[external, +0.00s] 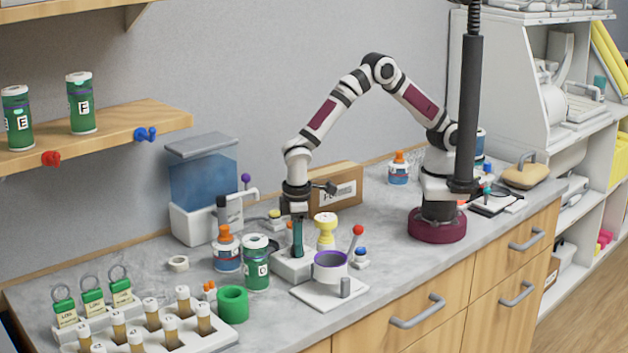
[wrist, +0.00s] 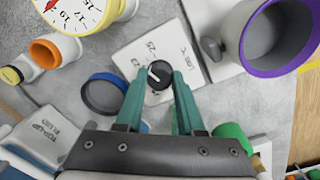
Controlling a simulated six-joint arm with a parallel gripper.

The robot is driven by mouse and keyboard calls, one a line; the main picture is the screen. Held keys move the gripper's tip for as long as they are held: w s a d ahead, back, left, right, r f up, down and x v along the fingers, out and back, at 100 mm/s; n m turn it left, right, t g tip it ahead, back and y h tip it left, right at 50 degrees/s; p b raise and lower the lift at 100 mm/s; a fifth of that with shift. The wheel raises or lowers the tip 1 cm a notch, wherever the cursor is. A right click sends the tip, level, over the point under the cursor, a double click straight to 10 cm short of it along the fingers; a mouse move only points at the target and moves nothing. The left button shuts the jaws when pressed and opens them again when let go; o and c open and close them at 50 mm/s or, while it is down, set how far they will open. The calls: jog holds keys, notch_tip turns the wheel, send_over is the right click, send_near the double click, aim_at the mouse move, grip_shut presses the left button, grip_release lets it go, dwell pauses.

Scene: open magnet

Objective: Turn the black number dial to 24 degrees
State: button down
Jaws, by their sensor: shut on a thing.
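The black number dial (wrist: 158,74) is a small round knob with a white pointer line, set on a pale box (wrist: 140,43) with printed numbers and lettering. In the wrist view the pointer slants toward the upper left; the exact reading is too small to tell. My gripper (wrist: 159,80) has its teal fingers on either side of the dial, shut on it. In the external view my gripper (external: 298,250) points straight down onto the pale box (external: 285,268), and its fingers hide the dial.
A purple-rimmed cup (external: 330,265) stands close at the right, and a yellow gauge (external: 326,222) stands just behind. A green labelled canister (external: 256,268) and an orange-capped bottle (external: 227,252) stand at the left. A red-topped lever (external: 355,238) rises beyond the cup.

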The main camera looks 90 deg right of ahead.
jog(key=shift+m, duration=0.6)
jog(key=c, duration=0.5)
grip_release()
jog(key=shift+r, duration=0.1)
jog(key=r, duration=1.5)
jog(key=shift+a+r, duration=0.3)
jog(key=shift+r, duration=0.05)
